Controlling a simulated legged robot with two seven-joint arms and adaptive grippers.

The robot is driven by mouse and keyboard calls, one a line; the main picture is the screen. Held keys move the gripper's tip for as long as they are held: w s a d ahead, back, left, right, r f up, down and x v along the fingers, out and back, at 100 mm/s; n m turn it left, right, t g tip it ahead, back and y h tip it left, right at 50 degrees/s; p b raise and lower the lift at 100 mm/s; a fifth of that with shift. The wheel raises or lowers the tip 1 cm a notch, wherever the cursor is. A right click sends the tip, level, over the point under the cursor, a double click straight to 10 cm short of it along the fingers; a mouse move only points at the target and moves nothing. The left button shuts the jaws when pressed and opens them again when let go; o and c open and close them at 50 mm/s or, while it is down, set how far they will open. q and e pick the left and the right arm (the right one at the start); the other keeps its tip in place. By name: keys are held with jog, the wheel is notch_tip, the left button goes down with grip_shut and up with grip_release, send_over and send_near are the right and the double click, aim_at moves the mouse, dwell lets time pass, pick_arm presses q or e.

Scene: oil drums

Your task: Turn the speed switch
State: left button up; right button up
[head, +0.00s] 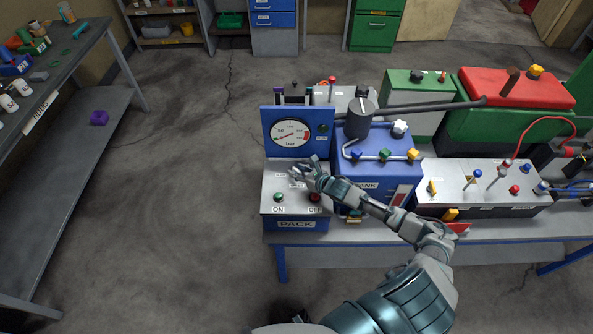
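A blue and grey control box (268,205) marked PACK stands at the left end of the workbench. Its sloping top has a green button (278,197) over ON, a red button (315,197) over OFF and small white labels. My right gripper (303,172) is over the upper part of this panel, its fingers spread and pointing left. I cannot make out a speed switch; the hand covers that part of the panel, and I cannot tell whether the fingers touch anything. My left gripper is out of view.
A round pressure gauge (290,134) rises behind the panel. A blue tank unit (375,175) with coloured valves stands close to its right, beneath my forearm. Farther right are a battery-like box (485,190) and a red-green container (515,90). Open floor lies left of the bench.

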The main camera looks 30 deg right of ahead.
jog(key=shift+w+d+f, duration=0.1)
jog(key=shift+w+f, duration=0.15)
jog(key=shift+w, duration=0.2)
jog(key=shift+a+r, duration=0.1)
jog(key=shift+a, duration=0.2)
grip_shut()
